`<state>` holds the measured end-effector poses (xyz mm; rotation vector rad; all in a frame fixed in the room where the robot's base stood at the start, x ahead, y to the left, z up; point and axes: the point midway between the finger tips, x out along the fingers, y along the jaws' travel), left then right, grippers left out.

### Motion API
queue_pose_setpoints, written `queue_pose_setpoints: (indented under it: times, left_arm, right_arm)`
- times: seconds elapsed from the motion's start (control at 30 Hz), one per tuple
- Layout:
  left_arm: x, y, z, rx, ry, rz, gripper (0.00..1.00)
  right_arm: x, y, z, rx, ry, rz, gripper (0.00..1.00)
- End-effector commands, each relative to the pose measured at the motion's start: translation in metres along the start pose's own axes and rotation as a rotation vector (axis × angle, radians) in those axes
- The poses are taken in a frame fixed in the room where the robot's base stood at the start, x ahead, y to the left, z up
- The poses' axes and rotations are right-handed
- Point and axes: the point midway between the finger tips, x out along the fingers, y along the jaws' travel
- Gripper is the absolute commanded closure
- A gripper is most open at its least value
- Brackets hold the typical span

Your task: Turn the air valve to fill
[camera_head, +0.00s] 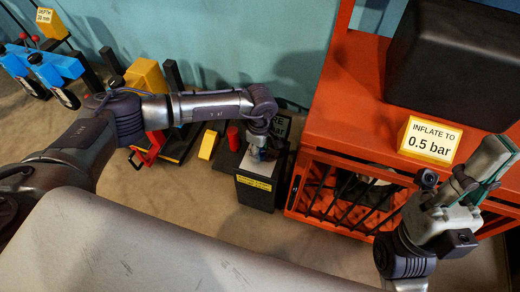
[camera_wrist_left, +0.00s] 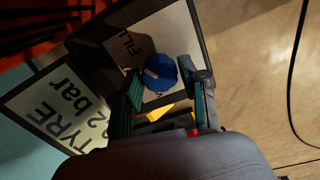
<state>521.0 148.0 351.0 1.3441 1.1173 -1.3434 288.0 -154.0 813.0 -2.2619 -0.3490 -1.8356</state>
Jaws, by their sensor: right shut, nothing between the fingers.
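The air valve is a blue knob (camera_wrist_left: 158,73) on a pale panel (camera_wrist_left: 176,35) on top of a dark box. The panel carries the word FILL, partly hidden. In the left wrist view my left gripper (camera_wrist_left: 162,78) has one finger on each side of the knob, both seeming to touch it. In the head view my left gripper (camera_head: 263,150) points down at the dark box (camera_head: 256,192) and mostly hides the knob. Which way the knob points is hard to read. My right gripper (camera_head: 494,160) is shut and empty at the right, away from the box.
A sign reading INFLATE TO 0.5 bar (camera_head: 430,141) stands on an orange cabinet (camera_head: 340,125) with a barred front. A big black block (camera_head: 455,60) sits on the cabinet. A red cylinder (camera_head: 233,137) and yellow block (camera_head: 208,145) stand left of the box. Blue tools (camera_head: 58,68) are far left.

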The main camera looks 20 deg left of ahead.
Motion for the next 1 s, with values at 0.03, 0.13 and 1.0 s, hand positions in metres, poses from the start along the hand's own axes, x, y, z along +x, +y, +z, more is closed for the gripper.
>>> queue_pose_setpoints:
  times: [0.03, 0.13, 1.0]
  left_arm:
    - [0.000, 0.000, 0.000, -0.001, 0.000, 0.000, 0.43]
    - [0.000, 0.000, 0.000, -0.001, 0.000, 0.000, 0.36]
    - [-0.104, 0.001, 0.000, -0.001, 0.000, 0.002, 0.36]
  right_arm:
    - [0.000, 0.000, 0.000, 0.000, 0.000, 0.000, 1.00]
    - [0.000, 0.000, 0.000, 0.000, 0.000, 0.000, 1.00]
    - [0.000, 0.000, 0.000, 0.000, 0.000, 0.000, 1.00]
